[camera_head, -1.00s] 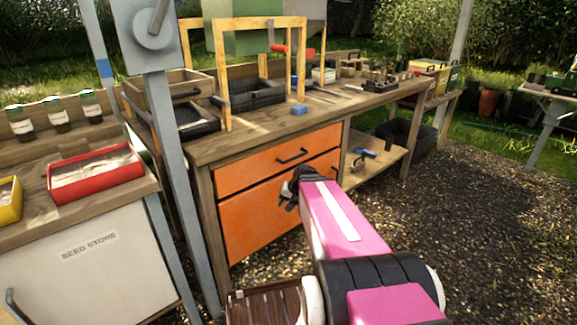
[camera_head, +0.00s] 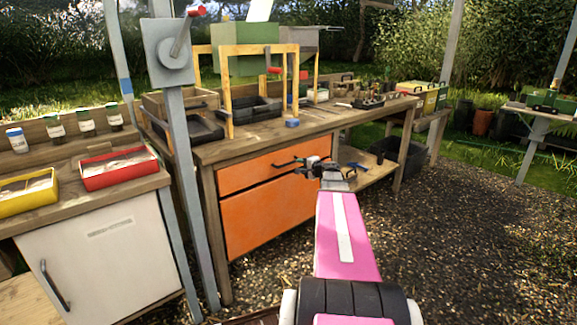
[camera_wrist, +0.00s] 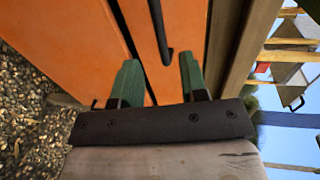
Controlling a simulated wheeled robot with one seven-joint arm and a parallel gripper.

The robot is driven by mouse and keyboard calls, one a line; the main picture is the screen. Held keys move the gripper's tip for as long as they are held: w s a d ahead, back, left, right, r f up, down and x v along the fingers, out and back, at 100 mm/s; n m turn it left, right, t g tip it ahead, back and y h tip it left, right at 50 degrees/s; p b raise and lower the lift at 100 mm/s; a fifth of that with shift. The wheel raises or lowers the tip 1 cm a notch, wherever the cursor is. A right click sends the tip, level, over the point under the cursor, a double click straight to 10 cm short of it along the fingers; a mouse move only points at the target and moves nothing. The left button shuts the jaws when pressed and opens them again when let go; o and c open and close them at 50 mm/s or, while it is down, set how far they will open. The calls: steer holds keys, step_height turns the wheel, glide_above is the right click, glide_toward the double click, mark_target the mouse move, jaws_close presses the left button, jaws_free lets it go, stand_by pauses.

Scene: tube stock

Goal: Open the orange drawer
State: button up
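The orange drawer (camera_head: 235,177) is the upper front under the wooden workbench, and it looks shut. It has a black bar handle (camera_head: 284,164). My gripper (camera_head: 305,166) is at the drawer's right part, by the handle's right end. In the wrist view the drawer front (camera_wrist: 185,45) fills the middle, and its handle (camera_wrist: 159,35) runs down between my gripper's two green fingers (camera_wrist: 159,78). The fingers are apart and not closed on the handle. How deep the handle lies between them I cannot tell.
A larger orange front (camera_head: 265,215) is just below the drawer. A grey post (camera_head: 190,190) stands to the left, beside a white cabinet (camera_head: 110,255). An open wooden shelf (camera_head: 372,175) is to the right. Gravel ground in front is clear.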

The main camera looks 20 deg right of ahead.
mark_target(290, 163)
steer(key=x, duration=0.8)
steer(key=shift+w+a, duration=0.15)
steer(key=shift+w, duration=0.2)
jaws_close()
